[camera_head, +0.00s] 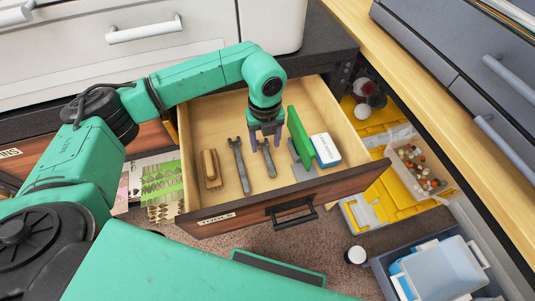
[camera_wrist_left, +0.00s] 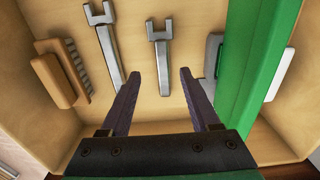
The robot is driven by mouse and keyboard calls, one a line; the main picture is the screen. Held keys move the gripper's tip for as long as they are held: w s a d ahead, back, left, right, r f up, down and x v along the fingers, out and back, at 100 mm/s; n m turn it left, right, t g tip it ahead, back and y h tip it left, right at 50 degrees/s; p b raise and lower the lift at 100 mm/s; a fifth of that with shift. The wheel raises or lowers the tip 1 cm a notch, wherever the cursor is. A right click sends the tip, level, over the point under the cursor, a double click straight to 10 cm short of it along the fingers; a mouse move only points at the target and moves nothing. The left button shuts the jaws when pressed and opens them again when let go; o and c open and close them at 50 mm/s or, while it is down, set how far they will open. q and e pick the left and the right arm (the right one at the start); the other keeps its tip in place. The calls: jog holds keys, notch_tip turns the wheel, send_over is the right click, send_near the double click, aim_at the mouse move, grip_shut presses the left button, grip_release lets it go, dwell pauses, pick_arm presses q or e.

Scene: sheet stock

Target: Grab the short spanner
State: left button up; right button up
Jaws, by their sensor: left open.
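The short spanner (camera_head: 269,161) is a grey metal tool lying in the open wooden drawer (camera_head: 216,108). My right gripper is not in view.
A wooden brush (camera_head: 210,168) lies left of the spanners. A tall green item (camera_head: 299,136) stands close on the right, beside a white and blue box (camera_head: 326,150). The drawer's front (camera_head: 240,214) has a black handle. A tray of small items (camera_head: 418,165) is outside, right.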

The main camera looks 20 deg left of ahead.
aim_at(267, 155)
pick_arm(q)
jog(key=f, duration=0.5)
jog(key=shift+d+f, duration=0.15)
jog(key=shift+d, duration=0.05)
grip_shut()
